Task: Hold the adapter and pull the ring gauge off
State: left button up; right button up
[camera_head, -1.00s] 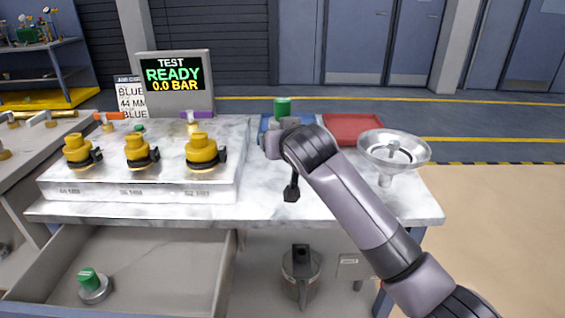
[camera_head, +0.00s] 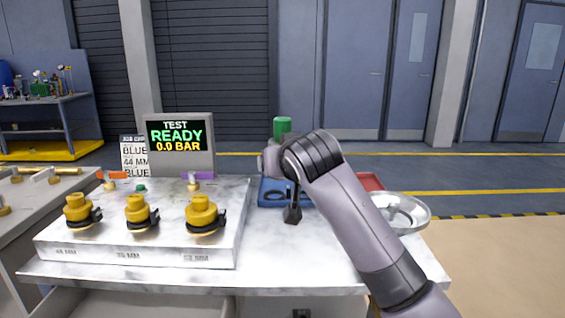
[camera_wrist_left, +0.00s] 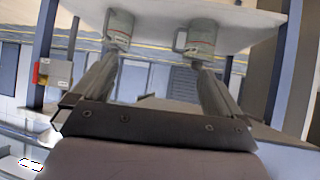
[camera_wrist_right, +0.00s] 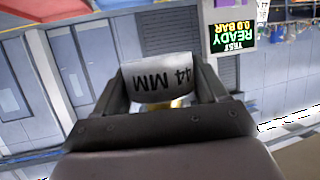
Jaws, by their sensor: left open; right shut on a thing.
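My right gripper (camera_wrist_right: 160,95) is shut on a grey piece (camera_wrist_right: 160,77) marked "44 MM", which reads upside down in the right wrist view. A little yellow shows at its lower edge. In the head view a green cylindrical piece (camera_head: 282,127) shows just above my right wrist, over the bench; I cannot tell which part is ring gauge and which adapter. The fingers are mostly hidden by the wrist there. My left gripper (camera_wrist_left: 157,88) is open and empty in the left wrist view, and outside the head view.
Yellow caps (camera_head: 202,212) with black clips stand on the marble block (camera_head: 140,249). The display (camera_head: 177,134) reads "READY 0.0 BAR". Two jugs (camera_wrist_left: 197,38) show beyond the left fingers.

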jog(key=shift+f, duration=0.95)
jog(key=b, duration=0.3)
send_over(283, 253)
jog(key=shift+f, duration=2.3)
jog(key=shift+f+b, duration=2.1)
jog(key=shift+f, duration=4.25)
pick_arm(q)
jog(key=f, duration=0.6)
jog(key=shift+w+d, duration=0.2)
jog(key=shift+d, duration=0.1)
pick_arm(e)
jog(key=shift+f, duration=0.5)
jog(key=o, duration=1.2)
jog(key=shift+c, duration=0.2)
jog(key=shift+r, duration=0.15)
